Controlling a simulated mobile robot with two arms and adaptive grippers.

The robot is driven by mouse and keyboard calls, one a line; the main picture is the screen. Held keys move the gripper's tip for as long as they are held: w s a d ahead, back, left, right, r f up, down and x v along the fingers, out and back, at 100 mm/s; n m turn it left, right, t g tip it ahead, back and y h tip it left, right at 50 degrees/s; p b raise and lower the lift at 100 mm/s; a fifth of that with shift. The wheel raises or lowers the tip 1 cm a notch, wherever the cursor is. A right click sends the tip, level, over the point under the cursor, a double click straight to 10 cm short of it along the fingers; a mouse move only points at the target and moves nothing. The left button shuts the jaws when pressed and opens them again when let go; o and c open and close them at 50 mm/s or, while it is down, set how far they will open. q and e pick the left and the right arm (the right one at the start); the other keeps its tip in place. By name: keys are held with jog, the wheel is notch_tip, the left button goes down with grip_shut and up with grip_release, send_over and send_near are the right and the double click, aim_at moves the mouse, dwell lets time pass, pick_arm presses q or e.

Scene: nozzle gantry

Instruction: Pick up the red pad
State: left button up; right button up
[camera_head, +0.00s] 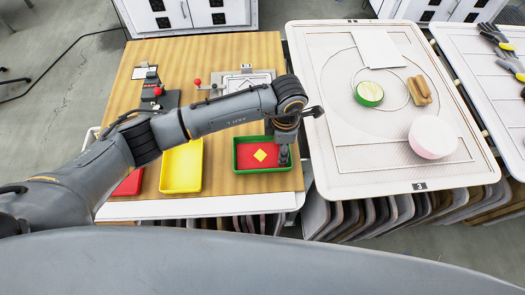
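A flat red surface (245,163) with a yellow diamond (260,155) lies inside a green-rimmed tray (236,153) at the front right of the wooden table; I take it for the red pad. My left arm reaches in from the left, over the table. Its gripper (283,158) points down at the right end of the green tray and covers part of that end. From above I cannot tell whether its fingers are open or touch anything. My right gripper is not in view.
A yellow bin (182,166) and a partly hidden red bin (130,184) stand left of the tray. Dark devices with red knobs sit behind. The white board (370,175) at right bears a green-edged disc (369,94), a brown block (419,90) and a pale pink round object (433,137).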

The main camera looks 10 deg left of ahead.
pick_arm(q)
grip_shut()
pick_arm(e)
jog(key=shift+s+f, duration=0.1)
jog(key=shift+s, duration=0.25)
